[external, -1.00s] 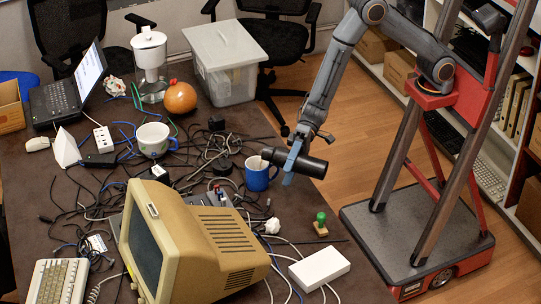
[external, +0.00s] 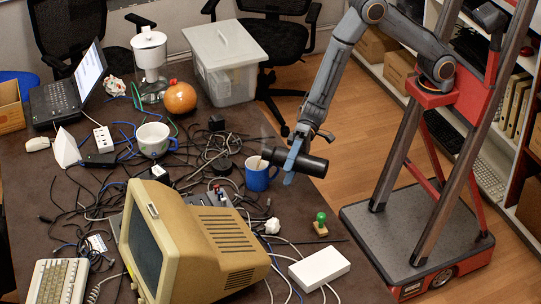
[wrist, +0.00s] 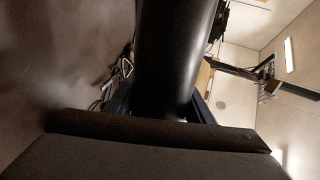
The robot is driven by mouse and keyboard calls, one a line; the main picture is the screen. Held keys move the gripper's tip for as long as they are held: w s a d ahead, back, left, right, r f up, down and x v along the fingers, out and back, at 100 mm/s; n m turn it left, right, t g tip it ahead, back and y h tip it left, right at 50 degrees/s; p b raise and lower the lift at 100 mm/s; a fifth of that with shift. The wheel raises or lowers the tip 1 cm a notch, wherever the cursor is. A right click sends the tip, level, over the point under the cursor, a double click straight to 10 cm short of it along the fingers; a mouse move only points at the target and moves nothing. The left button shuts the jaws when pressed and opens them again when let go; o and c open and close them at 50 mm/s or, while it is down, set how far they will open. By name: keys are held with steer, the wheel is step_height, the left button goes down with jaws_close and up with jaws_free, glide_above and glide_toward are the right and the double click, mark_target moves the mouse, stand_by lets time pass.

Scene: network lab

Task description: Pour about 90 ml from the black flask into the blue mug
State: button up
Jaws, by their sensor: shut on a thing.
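The black flask (external: 313,165) lies almost level in my gripper (external: 292,160), its mouth end to the left. My gripper is shut around its middle. The flask also fills the middle of the wrist view (wrist: 176,60). The blue mug (external: 259,180) stands upright on the table below the flask's mouth end. The flask's mouth overlaps the mug's rim in the picture. A pale patch shows at the mug's opening; I cannot tell whether it is liquid or the mug's inside. The liquid level cannot be seen.
Tangled cables and a dark puck surround the mug. An old beige computer monitor (external: 195,245) stands in front. A white patterned mug (external: 154,142) is further left. A green-topped stamp (external: 320,224) and white box (external: 319,268) lie near the table's right edge.

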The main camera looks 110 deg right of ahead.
steer(key=f+b, duration=0.1)
steer(key=b, duration=0.1)
steer(key=f+n+b, duration=0.1)
steer(key=b, duration=0.1)
steer(key=f+n+b, duration=0.1)
steer(key=b, duration=0.2)
steer(key=shift+s+a+f+t+h, duration=0.1)
steer(key=shift+s+a+t+h, duration=0.2)
steer(key=shift+t, duration=0.1)
steer(key=shift+d+f+n, duration=0.15)
steer(key=shift+d+n, duration=0.05)
steer(key=shift+n, duration=0.3)
steer(key=shift+w+f+n+b, duration=0.15)
steer(key=shift+f+n+b, duration=0.15)
steer(key=shift+b, duration=0.05)
steer(key=shift+t, duration=0.3)
steer(key=shift+d, duration=0.1)
stand_by(0.6)
steer(key=r+n+t+b, duration=0.1)
steer(key=n+b, duration=0.1)
steer(key=n, duration=0.1)
steer(key=w+d+r+n+t+b, duration=0.1)
steer(key=n+b, duration=0.1)
steer(key=n, duration=0.2)
steer(key=r+n+t+b, duration=0.1)
steer(key=n+b, duration=0.1)
steer(key=n, duration=0.1)
steer(key=shift+w+d+r+n+h, duration=0.15)
steer(key=shift+w+r+n+h, duration=0.15)
steer(key=shift+w, duration=0.1)
